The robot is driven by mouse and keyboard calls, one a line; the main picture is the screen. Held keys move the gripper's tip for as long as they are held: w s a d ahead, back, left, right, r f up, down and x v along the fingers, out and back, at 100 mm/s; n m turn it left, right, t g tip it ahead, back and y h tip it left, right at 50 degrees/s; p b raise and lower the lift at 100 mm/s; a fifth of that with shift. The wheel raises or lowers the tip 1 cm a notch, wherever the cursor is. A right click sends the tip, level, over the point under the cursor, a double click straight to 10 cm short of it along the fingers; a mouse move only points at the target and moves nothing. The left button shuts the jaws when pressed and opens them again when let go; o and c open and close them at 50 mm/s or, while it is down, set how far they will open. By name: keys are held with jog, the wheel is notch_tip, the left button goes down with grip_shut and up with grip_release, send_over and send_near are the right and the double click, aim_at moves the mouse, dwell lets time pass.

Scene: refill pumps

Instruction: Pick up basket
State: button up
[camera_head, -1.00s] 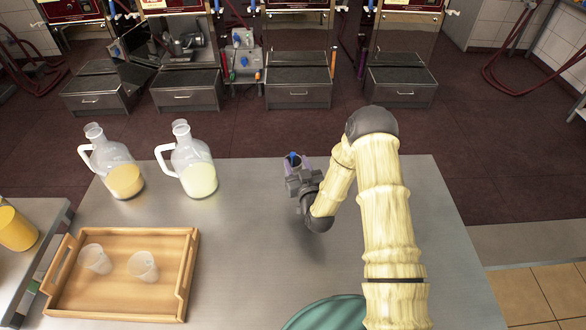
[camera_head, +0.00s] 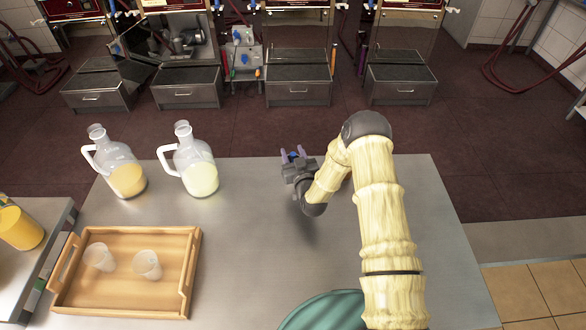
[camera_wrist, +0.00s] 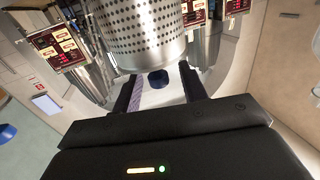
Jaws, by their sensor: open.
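My gripper (camera_head: 293,153) is over the far middle part of the steel table, its open fingers pointing away toward the machines. In the wrist view my gripper (camera_wrist: 159,76) shows its two fingers apart. A small dark blue round object (camera_wrist: 158,78) appears between them; I cannot tell whether it touches them. A shiny perforated metal cylinder (camera_wrist: 145,32), which looks like a basket, fills the upper middle of the wrist view beyond the fingers. Its top is cut off, and I cannot pick it out in the head view.
The steel table (camera_head: 240,250) holds two glass jugs, one with yellow liquid (camera_head: 127,181) and one with pale liquid (camera_head: 202,181). A wooden tray (camera_head: 187,275) with two clear cups is at the near left. A green round thing (camera_head: 325,312) is at the bottom edge.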

jog(key=shift+c, duration=0.3)
jog(key=c, duration=0.7)
notch_tip(320, 180, up, 10)
jog(key=shift+b, duration=1.15)
jog(key=shift+s+f, duration=0.1)
jog(key=shift+s, duration=0.05)
